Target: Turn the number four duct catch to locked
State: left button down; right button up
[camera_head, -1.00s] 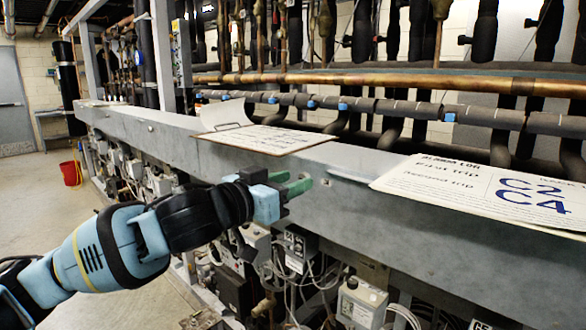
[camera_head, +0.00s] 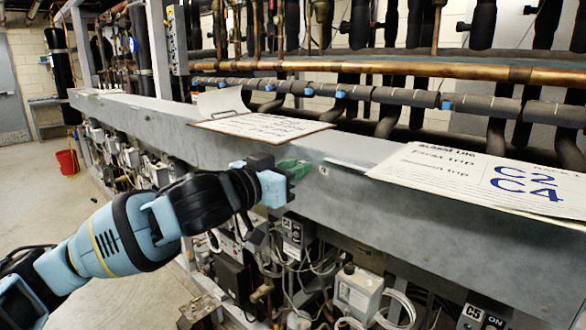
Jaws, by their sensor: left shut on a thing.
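My left gripper (camera_head: 294,168) reaches in from the left, light blue with green fingers, and meets the front face of the long grey duct (camera_head: 400,190). Its fingers are shut on a small part at the duct's face, which I take to be the duct catch. The catch is hidden by the fingers, so its position and number cannot be read. A small round fastener (camera_head: 323,170) shows on the duct just right of the fingertips. My right gripper is out of view.
A clipboard with a paper (camera_head: 262,127) and a large sheet marked C2 and C4 (camera_head: 440,172) lie on the duct. Boxes and loose wires, with a pale box (camera_head: 358,291), crowd below it. Copper and black pipes run behind. A red bucket (camera_head: 67,162) stands on open floor.

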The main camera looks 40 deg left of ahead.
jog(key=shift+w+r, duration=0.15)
pick_arm(q)
jog(key=m+p, duration=0.2)
jog(key=m, duration=0.1)
jog(key=m+p, duration=0.5)
jog(key=m, duration=0.1)
jog(key=shift+s+r+p, duration=0.1)
jog(key=shift+r+p, duration=0.25)
jog(key=shift+p, duration=0.05)
jog(key=m+p, duration=0.2)
jog(key=shift+d+m, duration=0.1)
jog(key=shift+m, duration=0.2)
jog(key=shift+f+m+p, duration=0.2)
jog(key=shift+m+p, duration=0.6)
jog(key=shift+m, duration=0.8)
jog(key=shift+f+m+p, duration=0.15)
jog(key=shift+m+p, duration=0.6)
jog(key=shift+m, duration=0.85)
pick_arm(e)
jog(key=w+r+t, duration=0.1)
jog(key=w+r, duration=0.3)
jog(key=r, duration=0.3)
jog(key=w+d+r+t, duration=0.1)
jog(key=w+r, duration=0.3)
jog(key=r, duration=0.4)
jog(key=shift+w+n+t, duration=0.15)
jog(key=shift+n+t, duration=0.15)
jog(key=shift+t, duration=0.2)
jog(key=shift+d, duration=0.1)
